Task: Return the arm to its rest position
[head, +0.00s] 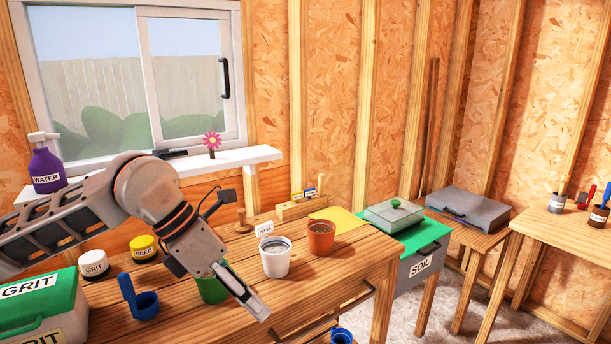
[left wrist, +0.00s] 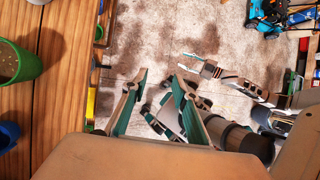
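My left arm reaches in from the left in the head view. Its gripper (head: 245,292) hangs over the front of the wooden bench (head: 330,268), in front of a green pot (head: 213,290) that it partly hides. In the left wrist view the two fingers of the left gripper (left wrist: 160,82) stand apart with nothing between them, above the floor beside the bench edge. My right arm shows in the left wrist view, with its small gripper (left wrist: 193,57) over the floor; whether its fingers are open is unclear.
A white pot (head: 276,262), a terracotta pot (head: 321,240) and a blue scoop (head: 146,305) stand on the bench. A green-lidded GRIT box (head: 40,300) is at left, a SOIL box (head: 420,262) at right.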

